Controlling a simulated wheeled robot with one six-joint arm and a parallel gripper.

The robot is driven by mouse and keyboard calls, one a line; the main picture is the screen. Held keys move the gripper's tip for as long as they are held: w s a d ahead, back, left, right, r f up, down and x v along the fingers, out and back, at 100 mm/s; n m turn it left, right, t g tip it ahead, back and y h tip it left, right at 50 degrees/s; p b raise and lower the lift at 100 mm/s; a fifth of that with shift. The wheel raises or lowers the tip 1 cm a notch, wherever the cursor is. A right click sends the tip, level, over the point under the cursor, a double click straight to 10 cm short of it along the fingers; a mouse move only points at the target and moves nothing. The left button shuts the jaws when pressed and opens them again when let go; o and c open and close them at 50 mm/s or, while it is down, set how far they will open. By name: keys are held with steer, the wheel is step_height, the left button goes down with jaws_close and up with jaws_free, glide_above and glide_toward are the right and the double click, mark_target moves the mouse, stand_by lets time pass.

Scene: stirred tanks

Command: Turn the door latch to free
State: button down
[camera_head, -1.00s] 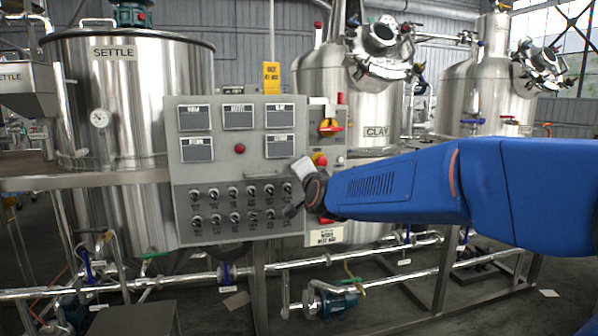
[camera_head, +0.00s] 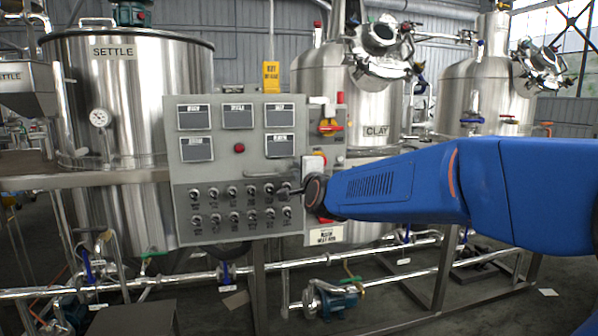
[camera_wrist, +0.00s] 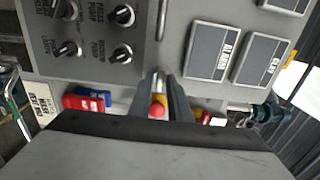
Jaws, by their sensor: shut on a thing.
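The grey control cabinet (camera_head: 240,165) stands in front of the tanks, and its door carries the knobs and label plates. My gripper (camera_head: 283,191) is at the cabinet's right edge, beside the rows of knobs. In the wrist view my two dark fingers (camera_wrist: 161,84) are close together at the door's edge. They are shut on the door latch (camera_wrist: 158,77), of which only a small pale metal part shows between the tips. The rest of the latch is hidden by the fingers, so I cannot read its angle.
A red emergency button (camera_wrist: 157,110) on yellow sits just behind the fingers. Black knobs (camera_wrist: 122,15) and a metal door handle (camera_wrist: 163,18) are close by. A red and yellow switch (camera_head: 329,126) is above my wrist. Pipes (camera_head: 370,257) run below the cabinet.

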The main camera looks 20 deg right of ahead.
stand_by(0.3)
steer(key=c, duration=1.9)
jaws_free()
steer(key=shift+d, duration=0.1)
steer(key=shift+o, duration=0.2)
steer(key=s, duration=1.7)
steer(key=shift+s, duration=0.25)
